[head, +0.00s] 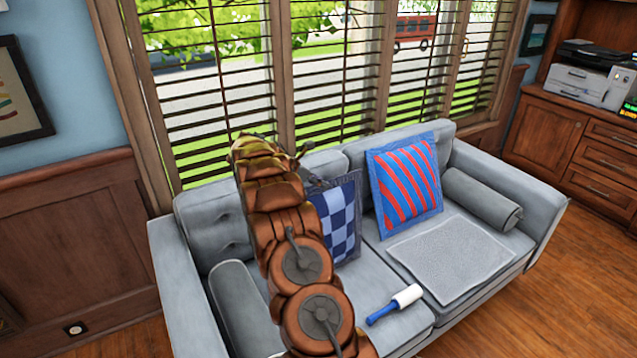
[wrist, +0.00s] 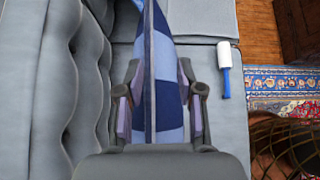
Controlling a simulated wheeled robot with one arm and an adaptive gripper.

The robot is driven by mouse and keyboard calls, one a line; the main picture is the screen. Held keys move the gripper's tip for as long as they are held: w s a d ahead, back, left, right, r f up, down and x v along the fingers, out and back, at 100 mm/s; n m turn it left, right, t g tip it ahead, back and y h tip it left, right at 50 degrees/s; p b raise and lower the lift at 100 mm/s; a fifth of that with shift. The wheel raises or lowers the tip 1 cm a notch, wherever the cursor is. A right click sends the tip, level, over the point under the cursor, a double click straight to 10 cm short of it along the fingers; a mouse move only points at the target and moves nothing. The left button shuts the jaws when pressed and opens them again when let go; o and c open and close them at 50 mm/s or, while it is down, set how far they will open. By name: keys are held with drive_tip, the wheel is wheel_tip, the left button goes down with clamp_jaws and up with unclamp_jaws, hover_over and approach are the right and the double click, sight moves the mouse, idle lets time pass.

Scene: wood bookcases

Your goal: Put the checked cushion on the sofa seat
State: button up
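The checked cushion (head: 343,222), in light and dark blue squares, is upright over the left half of the sofa seat (head: 378,282), partly hidden by my arm. In the wrist view the cushion (wrist: 165,85) shows nearly edge-on, between the two fingers of my gripper (wrist: 160,108). The fingers are apart, one on each side of the cushion; a narrow gap seems to show at the left finger. Contact on the right side is unclear. My gripper is mostly hidden behind my arm in the head view. The seat also shows in the wrist view (wrist: 231,130).
A red-and-blue striped cushion (head: 405,184) leans on the backrest at right. A grey mat (head: 452,260) lies on the right seat. A lint roller (head: 395,304) lies near the front edge. Grey bolsters (head: 482,199) lie at both ends. Blinds and windows stand behind.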

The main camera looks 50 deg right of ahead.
drive_tip(key=v, duration=1.2)
idle(1.0)
